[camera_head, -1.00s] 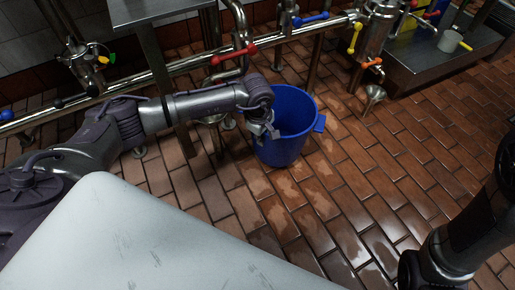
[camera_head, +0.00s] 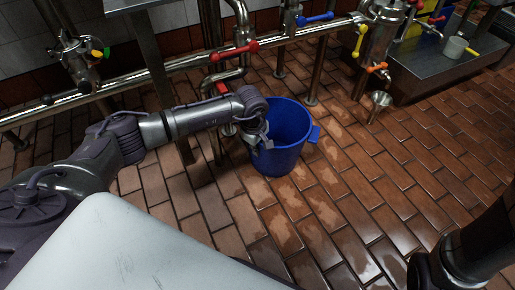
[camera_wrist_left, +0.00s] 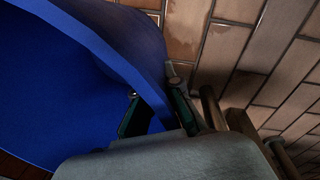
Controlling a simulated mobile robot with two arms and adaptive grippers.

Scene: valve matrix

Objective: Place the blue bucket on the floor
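The blue bucket (camera_head: 285,155) is upright at the middle of the head view, just above or on the brown tile floor (camera_head: 330,215). I cannot tell whether its base touches the tiles. My left gripper (camera_head: 260,143) is at the bucket's left rim. In the left wrist view, the fingers of the gripper (camera_wrist_left: 160,112) lie on both sides of the bucket's wall (camera_wrist_left: 130,40) and are closed on it. The bucket looks empty where its inside shows. My right gripper is out of view; only part of my right arm shows at lower right.
Pipes with a red-handled valve (camera_head: 234,54) and a blue-handled valve (camera_head: 315,19) run behind the bucket. A steel platform (camera_head: 440,65) is at back right. Open tiles lie in front and right of the bucket.

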